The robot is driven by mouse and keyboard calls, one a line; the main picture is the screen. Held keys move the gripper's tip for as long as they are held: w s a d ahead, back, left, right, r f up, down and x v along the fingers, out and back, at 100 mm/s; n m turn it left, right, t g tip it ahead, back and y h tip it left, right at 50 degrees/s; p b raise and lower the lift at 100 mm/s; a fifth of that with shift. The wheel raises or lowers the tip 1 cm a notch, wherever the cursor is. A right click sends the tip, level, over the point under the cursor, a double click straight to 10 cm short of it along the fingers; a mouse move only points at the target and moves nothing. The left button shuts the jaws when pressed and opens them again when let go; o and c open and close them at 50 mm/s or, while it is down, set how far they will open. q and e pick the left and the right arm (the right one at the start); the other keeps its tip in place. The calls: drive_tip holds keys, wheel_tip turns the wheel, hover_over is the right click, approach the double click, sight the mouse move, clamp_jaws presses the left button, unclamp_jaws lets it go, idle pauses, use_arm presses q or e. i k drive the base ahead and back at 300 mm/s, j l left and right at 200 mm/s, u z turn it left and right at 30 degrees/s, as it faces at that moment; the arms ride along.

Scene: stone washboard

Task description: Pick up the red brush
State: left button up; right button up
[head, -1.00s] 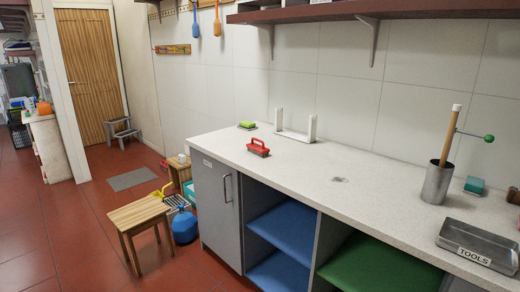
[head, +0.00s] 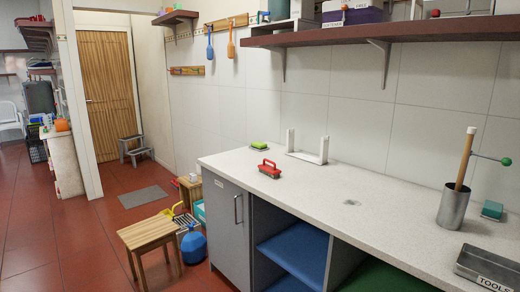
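The red brush (head: 269,169) lies on the speckled light stone counter (head: 330,203), near its left end. It has a red handle on top and dark bristles below. Nothing touches it. Neither of my grippers shows in the head view.
A metal cup (head: 453,207) with a wooden stick and a tools tray (head: 487,266) are at the right. A wooden stool (head: 150,235) and blue jug (head: 193,244) stand on the floor left of the counter.

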sight(272, 172)
drive_tip(key=i+u, duration=0.3)
drive_tip(key=i, duration=0.55)
